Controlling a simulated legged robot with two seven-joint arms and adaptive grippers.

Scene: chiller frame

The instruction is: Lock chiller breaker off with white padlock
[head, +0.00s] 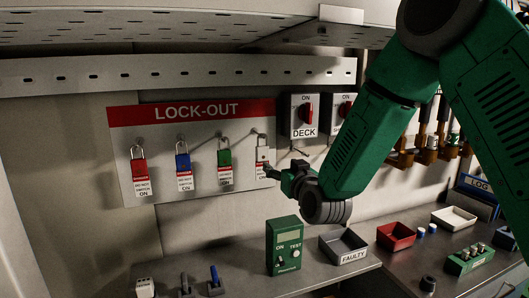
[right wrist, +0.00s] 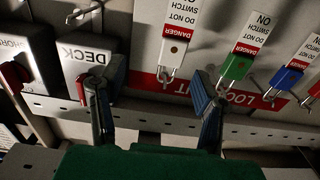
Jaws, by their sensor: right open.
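The white padlock (head: 262,155) hangs with its danger tag on the right-hand hook of the lock-out board (head: 150,118). My right gripper (head: 272,172) is at the tag's right edge in the head view; whether it touches cannot be told. In the right wrist view the gripper (right wrist: 150,88) is open, with the white padlock (right wrist: 168,75) between and beyond the fingers. The DECK breaker (head: 304,116) has a red handle. A second breaker (head: 343,104) beside it is partly hidden by my arm. No label reading chiller is visible. My left gripper is out of view.
Red (head: 140,165), blue (head: 183,161) and green (head: 224,157) padlocks hang left of the white one. Below stand a green tester (head: 284,247) and a FAULTY tray (head: 343,245). Red (head: 395,236) and white (head: 454,218) trays are at right. A perforated shelf overhangs above.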

